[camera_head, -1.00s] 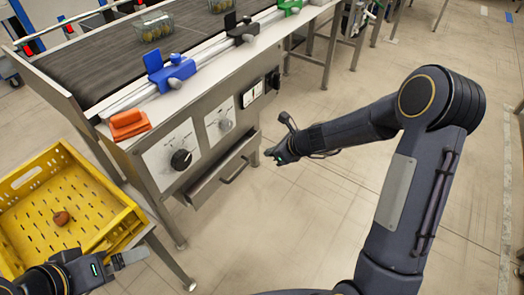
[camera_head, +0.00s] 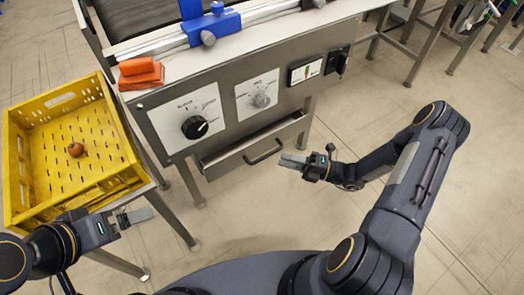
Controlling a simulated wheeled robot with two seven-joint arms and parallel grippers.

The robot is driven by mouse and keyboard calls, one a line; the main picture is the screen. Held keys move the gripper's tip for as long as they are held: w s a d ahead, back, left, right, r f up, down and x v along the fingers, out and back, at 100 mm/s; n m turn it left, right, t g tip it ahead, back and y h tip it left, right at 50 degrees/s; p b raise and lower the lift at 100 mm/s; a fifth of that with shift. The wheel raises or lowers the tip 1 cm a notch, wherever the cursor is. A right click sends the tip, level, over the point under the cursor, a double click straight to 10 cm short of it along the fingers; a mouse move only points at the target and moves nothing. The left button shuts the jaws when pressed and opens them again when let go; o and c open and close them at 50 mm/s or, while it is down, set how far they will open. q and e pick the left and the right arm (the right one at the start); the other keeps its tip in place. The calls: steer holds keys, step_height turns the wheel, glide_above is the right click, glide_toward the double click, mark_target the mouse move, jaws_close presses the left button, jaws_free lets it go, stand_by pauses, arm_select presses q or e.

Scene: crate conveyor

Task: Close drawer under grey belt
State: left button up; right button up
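The drawer (camera_head: 240,150) is a grey metal front with a dark bar handle (camera_head: 265,152), under the control panel of the grey belt (camera_head: 150,17). It stands out from the frame, partly open. My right gripper (camera_head: 288,160) is just right of the handle, its pale fingers pointing left at it, with no clear contact. Its fingers look close together, but I cannot tell whether they are shut. My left gripper (camera_head: 140,216) is in front of the yellow crate, away from the drawer. The gap between its fingers is not clear.
The yellow crate (camera_head: 14,180) stands on a metal stand at the left, with a small brown round object (camera_head: 75,149) inside. An orange cloth (camera_head: 140,72) lies on the belt's edge. A black knob (camera_head: 195,127) sits on the panel.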

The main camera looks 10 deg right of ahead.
mark_target(266, 155)
steer(key=b+x, duration=0.1)
steer(key=x, duration=0.6)
steer(key=shift+a, duration=0.1)
steer(key=shift+c, duration=0.4)
jaws_close()
